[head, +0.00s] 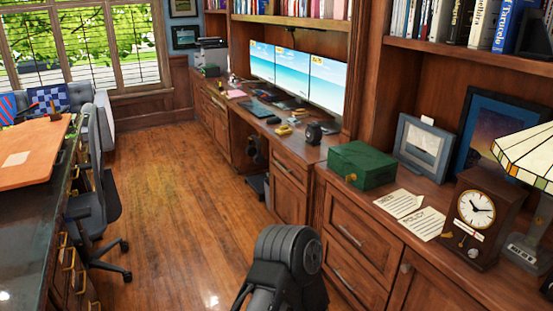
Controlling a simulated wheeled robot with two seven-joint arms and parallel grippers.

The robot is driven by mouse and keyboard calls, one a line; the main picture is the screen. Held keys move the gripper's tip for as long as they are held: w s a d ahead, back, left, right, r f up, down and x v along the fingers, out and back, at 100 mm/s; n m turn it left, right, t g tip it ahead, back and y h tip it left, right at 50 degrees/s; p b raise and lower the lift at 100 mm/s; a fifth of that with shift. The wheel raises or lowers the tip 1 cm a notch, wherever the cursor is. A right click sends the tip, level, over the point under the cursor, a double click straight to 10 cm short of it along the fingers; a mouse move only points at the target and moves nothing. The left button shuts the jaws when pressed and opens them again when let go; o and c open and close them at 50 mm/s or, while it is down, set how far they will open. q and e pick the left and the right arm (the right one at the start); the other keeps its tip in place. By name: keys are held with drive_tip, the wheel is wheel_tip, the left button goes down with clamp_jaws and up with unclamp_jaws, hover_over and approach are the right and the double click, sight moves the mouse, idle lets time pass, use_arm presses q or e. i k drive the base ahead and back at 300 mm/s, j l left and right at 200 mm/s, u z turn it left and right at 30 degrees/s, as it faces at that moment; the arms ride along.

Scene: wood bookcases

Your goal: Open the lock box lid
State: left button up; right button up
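A green box (362,166), which looks like the lock box, sits on the wooden counter (398,180) right of the picture's middle. Its lid appears shut, and a small gold-coloured knob or latch (351,178) shows low on its near left side. A dark part of my own arm (285,270) rises at the bottom middle, in front of the cabinets and apart from the box. Neither gripper's fingers can be seen.
Papers (410,212), a wooden clock (480,213), a picture frame (422,145) and a stained-glass lamp (528,158) stand or lie right of the box. Monitors (300,75) stand further back. A dark desk (30,210) and office chair (95,205) are left; wooden floor (185,200) between is clear.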

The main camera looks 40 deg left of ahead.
sight(368, 158)
drive_tip(key=u, duration=0.95)
drive_tip(key=i+j+z, duration=0.1)
drive_tip(key=z, duration=0.3)
drive_tip(key=i+j+z, duration=0.15)
drive_tip(key=z, duration=0.3)
drive_tip(key=i+j+z, duration=0.15)
drive_tip(key=z, duration=0.25)
drive_tip(key=i+j+z, duration=0.1)
drive_tip(key=j, duration=0.3)
drive_tip(key=i+j+z, duration=0.1)
drive_tip(key=i+j, duration=0.15)
drive_tip(key=j, duration=0.2)
drive_tip(key=i+j, duration=0.1)
drive_tip(key=j, duration=0.35)
drive_tip(key=i+j+z, duration=0.15)
drive_tip(key=j, duration=0.3)
drive_tip(key=i+j+z, duration=0.1)
drive_tip(key=j, duration=0.35)
